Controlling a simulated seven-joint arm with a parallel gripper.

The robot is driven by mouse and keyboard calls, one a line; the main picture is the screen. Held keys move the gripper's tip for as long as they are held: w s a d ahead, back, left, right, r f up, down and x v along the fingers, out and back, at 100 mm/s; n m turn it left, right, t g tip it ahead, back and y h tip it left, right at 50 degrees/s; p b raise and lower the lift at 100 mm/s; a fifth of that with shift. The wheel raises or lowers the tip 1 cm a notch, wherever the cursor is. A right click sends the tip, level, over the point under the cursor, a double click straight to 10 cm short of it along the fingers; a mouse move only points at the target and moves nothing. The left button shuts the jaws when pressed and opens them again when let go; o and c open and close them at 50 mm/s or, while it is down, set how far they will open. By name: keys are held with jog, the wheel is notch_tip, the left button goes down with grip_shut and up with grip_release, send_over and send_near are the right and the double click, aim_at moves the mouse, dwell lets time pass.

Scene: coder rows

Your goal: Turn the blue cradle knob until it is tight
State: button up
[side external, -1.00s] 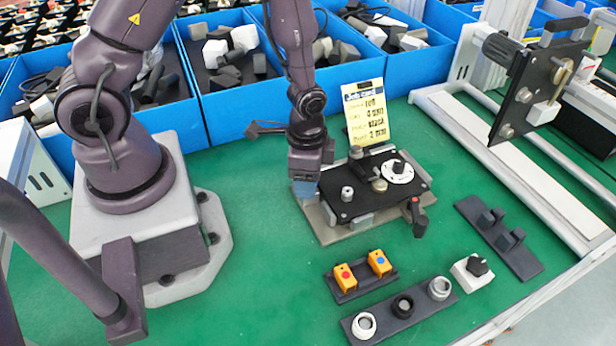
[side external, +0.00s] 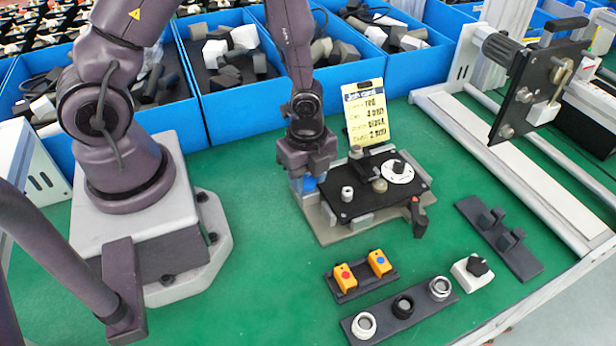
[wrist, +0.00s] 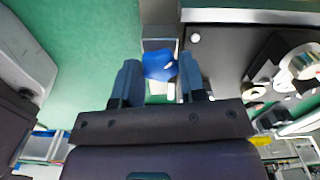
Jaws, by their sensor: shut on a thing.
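The blue cradle knob (side external: 310,185) is at the left edge of the cradle (side external: 328,232), low under my gripper (side external: 305,174). In the wrist view the blue knob (wrist: 159,66) sits between the two dark fingers of my gripper (wrist: 158,70), which is shut on it. A black plate (side external: 352,201) lies in the cradle and carries a white dial (side external: 397,172) with a black knob, a small light post and a round metallic part. My gripper hides part of the knob in the side view. I cannot tell from the picture how tight the knob is.
A yellow job card (side external: 366,114) stands behind the cradle. A black-handled lever (side external: 417,217) sticks out at its front right. In front are a holder with two yellow button boxes (side external: 361,272) and a ring tray (side external: 405,309). Blue bins (side external: 240,105) line the back.

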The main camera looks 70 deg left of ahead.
jog(key=m, duration=0.9)
jog(key=shift+f, duration=0.1)
jog(key=o, duration=0.9)
jog(key=shift+r, duration=2.55)
